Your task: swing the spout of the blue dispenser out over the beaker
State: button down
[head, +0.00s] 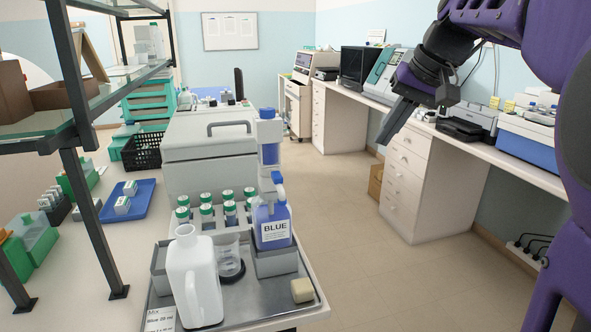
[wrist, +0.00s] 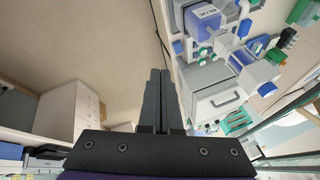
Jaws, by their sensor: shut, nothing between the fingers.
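The blue dispenser (head: 272,224), labelled BLUE, stands upright on a grey block on the metal tray. Its blue head and spout (head: 278,179) are on top; the exact direction of the spout is hard to tell. The clear beaker (head: 229,256) stands left of the dispenser, on a dark round base. My gripper (head: 384,138) is up in the air, right of the dispenser and well apart from it, with its fingers together and empty. The wrist view shows the closed fingers (wrist: 160,73), with the dispenser (wrist: 204,15) beyond them at the upper right.
A white jug (head: 196,283) stands on the tray (head: 255,300) in front of the beaker. A beige block (head: 302,290) lies at the tray's right corner. Green-capped vials (head: 207,214) and a large grey box (head: 208,150) stand behind. The floor (head: 350,225) right of the table is clear.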

aim_at(277, 183)
jog(key=a+f+n+y, duration=0.1)
jog(key=a+f+n, duration=0.1)
jog(key=a, duration=0.3)
jog(key=a+f+n+g+y+b, duration=0.1)
jog(key=a+f+n, duration=0.1)
jog(key=a, duration=0.4)
jog(key=a+f+n+y+b, duration=0.1)
jog(key=a+f, duration=0.2)
jog(key=a, duration=0.2)
jog(key=shift+s+a+n, duration=0.2)
jog(key=shift+s+n, duration=0.1)
jog(key=shift+n, duration=0.1)
